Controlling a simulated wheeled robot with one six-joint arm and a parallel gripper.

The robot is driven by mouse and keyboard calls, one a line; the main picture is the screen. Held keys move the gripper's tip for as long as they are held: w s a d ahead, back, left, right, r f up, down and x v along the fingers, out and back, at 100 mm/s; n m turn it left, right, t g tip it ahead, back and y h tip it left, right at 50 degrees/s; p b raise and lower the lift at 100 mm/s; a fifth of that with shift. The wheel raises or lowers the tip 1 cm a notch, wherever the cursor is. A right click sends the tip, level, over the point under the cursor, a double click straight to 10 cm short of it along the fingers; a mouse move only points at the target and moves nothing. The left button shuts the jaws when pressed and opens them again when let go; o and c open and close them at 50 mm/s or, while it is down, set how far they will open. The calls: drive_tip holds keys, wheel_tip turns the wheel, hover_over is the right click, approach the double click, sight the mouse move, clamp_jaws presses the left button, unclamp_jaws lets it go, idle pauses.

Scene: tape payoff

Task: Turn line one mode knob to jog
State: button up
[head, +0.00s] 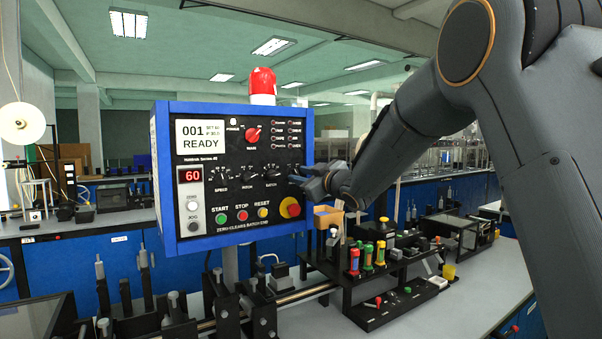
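A blue-framed control panel (240,217) with a black face stands on a post, its display reading 001 READY. My gripper (299,181) is at the right side of the panel face, level with the row of black knobs. It is seen from behind and the side, so its fingertips and whatever is between them are hidden. In that row I see a speed knob (221,177), a middle knob (247,174) and a batch knob (271,171). Any mode knob farther right is covered by my gripper. A red knob (252,135) sits above. The jog label is at lower left.
A red beacon (262,83) tops the panel. A red emergency button (290,208) sits just below my gripper. Metal rollers and clamps fill the bench front.

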drive_tip(key=shift+w+a, duration=0.25)
drive_tip(key=c, duration=0.5)
drive_tip(key=shift+d, duration=0.2)
clamp_jaws()
drive_tip(key=shift+a, duration=0.15)
